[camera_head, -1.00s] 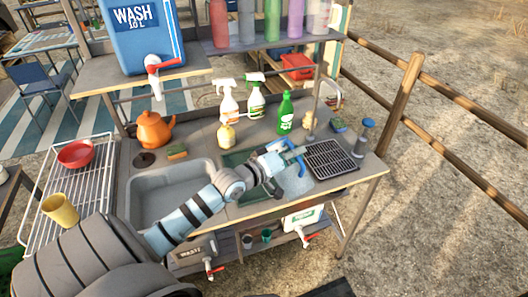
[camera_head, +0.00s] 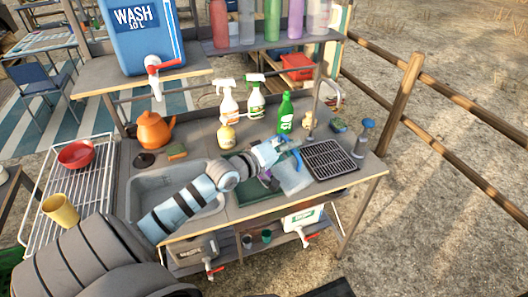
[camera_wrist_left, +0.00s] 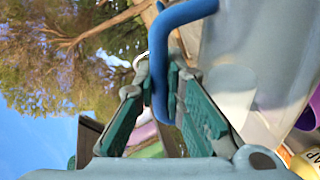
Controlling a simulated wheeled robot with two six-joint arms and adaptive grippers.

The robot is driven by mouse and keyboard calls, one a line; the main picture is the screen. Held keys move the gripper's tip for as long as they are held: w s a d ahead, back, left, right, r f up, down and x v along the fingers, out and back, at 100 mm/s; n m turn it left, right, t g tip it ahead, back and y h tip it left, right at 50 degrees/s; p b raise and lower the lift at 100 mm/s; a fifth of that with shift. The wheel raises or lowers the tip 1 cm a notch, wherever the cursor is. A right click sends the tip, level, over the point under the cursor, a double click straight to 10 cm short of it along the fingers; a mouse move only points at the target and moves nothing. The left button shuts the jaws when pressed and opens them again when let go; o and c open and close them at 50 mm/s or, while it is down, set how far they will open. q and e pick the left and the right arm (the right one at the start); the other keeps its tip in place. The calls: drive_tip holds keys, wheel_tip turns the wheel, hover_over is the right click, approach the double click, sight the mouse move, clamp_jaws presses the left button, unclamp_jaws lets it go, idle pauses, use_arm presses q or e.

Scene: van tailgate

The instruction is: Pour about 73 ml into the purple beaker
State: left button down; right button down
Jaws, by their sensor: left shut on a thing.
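My left gripper (camera_head: 284,150) is shut on the blue handle (camera_head: 295,158) of a clear, translucent jug (camera_head: 294,178) over the counter's front right part. In the left wrist view the blue handle (camera_wrist_left: 160,70) passes between the green finger pads (camera_wrist_left: 165,115), with the clear jug wall (camera_wrist_left: 245,60) beside it. The purple beaker (camera_head: 269,181) shows just left of the jug, partly hidden by my arm. A purple edge (camera_wrist_left: 309,116) also shows behind the jug in the left wrist view. The liquid level and any flow cannot be made out. My right gripper is not in view.
A sink (camera_head: 200,200) lies left of a dark green mat (camera_head: 250,196). A black drain grid (camera_head: 328,159) is to the right. A green bottle (camera_head: 285,112), spray bottles (camera_head: 228,102) and an orange kettle (camera_head: 154,130) stand behind. A shelf with bottles hangs above.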

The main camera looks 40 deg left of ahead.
use_arm(q)
drive_tip(key=shift+w+a+r, duration=0.15)
drive_tip(key=shift+a+r, duration=0.15)
drive_tip(key=shift+a, duration=0.25)
idle(0.5)
